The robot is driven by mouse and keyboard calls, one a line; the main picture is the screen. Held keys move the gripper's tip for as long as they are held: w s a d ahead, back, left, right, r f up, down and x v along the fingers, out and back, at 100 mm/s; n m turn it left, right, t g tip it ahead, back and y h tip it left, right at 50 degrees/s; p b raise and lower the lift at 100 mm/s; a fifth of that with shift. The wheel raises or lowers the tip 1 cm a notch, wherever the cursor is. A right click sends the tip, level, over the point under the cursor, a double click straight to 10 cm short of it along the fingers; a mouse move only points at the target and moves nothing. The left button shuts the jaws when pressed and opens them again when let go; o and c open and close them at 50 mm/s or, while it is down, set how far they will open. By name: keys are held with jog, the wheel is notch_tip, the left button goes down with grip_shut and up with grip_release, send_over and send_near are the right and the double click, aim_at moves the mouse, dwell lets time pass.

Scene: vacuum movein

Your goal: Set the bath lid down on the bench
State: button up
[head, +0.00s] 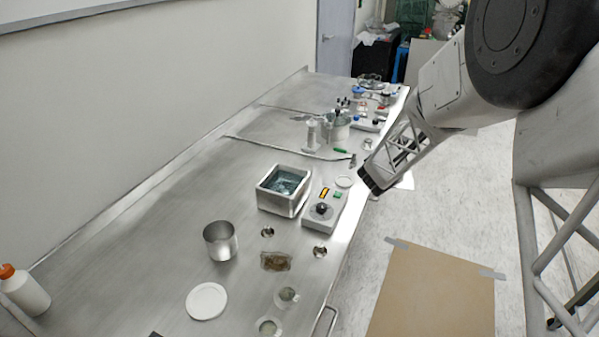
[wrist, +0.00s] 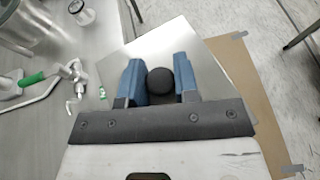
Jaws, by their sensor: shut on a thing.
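My gripper (wrist: 160,82) has its blue fingers shut on the round black knob (wrist: 160,80) of the bath lid. The lid is a flat grey metal plate (wrist: 172,50), held below the fingers in the wrist view. The bench (head: 165,215) is a long steel top. The bath (head: 284,204) is a white box standing open on it, with liquid inside.
A control box (head: 323,209) stands beside the bath. A steel pot (head: 220,241), a white disc (head: 206,301), a brown piece (head: 275,261) and a bottle (head: 24,291) are nearer. Glassware and a green-handled valve (wrist: 32,80) crowd farther back. Bare bench lies left of the bath.

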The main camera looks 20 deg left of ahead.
jog(key=s+a+r+n+y, duration=0.1)
jog(key=s+a+r, duration=0.4)
jog(key=s+a, duration=0.3)
jog(key=s+a+r+n+y, duration=0.1)
jog(key=s+a+r, duration=0.4)
jog(key=a, duration=1)
jog(key=s, duration=0.3)
jog(key=shift+s, duration=0.4)
jog(key=shift+w+r, duration=0.1)
jog(key=w+a+f, duration=0.1)
jog(key=w+a, duration=0.8)
jog(key=w, duration=0.4)
jog(key=shift+f, duration=0.25)
jog(key=shift+f, duration=1.75)
jog(key=shift+f, duration=0.6)
